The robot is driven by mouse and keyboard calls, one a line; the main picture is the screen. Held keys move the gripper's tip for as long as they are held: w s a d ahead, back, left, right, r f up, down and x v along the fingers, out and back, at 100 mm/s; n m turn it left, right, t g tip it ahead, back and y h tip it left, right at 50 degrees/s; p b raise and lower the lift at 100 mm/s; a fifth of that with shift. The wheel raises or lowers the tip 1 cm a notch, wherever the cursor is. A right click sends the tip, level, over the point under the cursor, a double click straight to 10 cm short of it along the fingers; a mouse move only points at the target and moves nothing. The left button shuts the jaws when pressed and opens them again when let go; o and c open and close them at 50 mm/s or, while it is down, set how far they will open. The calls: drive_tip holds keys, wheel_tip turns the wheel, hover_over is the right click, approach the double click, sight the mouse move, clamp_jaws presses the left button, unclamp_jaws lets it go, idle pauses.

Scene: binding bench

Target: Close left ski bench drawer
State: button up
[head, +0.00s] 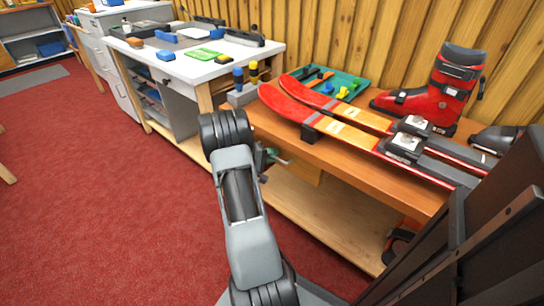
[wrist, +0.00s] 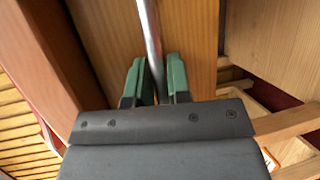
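The ski bench (head: 340,165) has an orange-brown wooden top, with a light wood drawer part (head: 307,172) below its edge, behind my gripper. My gripper (head: 272,157) is at the left end of the bench, beside a thin metal bar handle. In the wrist view, my gripper's green fingers (wrist: 156,80) stand apart with the metal handle (wrist: 149,30) running between them. Narrow gaps seem to show beside the bar. The wooden drawer front (wrist: 192,35) lies behind the handle. My arm hides much of the drawer, and how far it stands out cannot be told.
A pair of red and yellow skis (head: 345,128), a red ski boot (head: 440,90) and a green tray (head: 345,85) lie on the bench top. A white-topped workbench (head: 190,65) stands to the left. A low shelf (head: 320,225) runs beneath the ski bench. Red carpet (head: 100,210) is clear at left.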

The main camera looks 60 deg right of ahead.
drive_tip(key=shift+r, duration=0.1)
drive_tip(key=p+v, duration=0.2)
drive_tip(key=v, duration=1.1)
drive_tip(key=shift+w+a+p, duration=0.2)
drive_tip(key=shift+a+p, duration=0.15)
drive_tip(key=shift+a, duration=0.05)
drive_tip(key=s+a+r+n+t+y+p, duration=0.1)
drive_tip(key=a+r+t+y+p, duration=0.3)
drive_tip(key=a+r+p, duration=0.5)
drive_tip(key=s+a+r+n+t+y+p, duration=0.2)
drive_tip(key=a+r+p, duration=0.7)
drive_tip(key=r, duration=0.9)
drive_tip(key=s+a+r+n+t+y+p, duration=0.2)
drive_tip(key=s+a+r+t+y+p, duration=0.2)
drive_tip(key=a+r+p, duration=0.6)
drive_tip(key=a+r+t+y, duration=0.2)
drive_tip(key=a+r+y, duration=0.1)
drive_tip(key=a, duration=0.1)
drive_tip(key=shift+s+r, duration=0.2)
drive_tip(key=shift+r, duration=0.15)
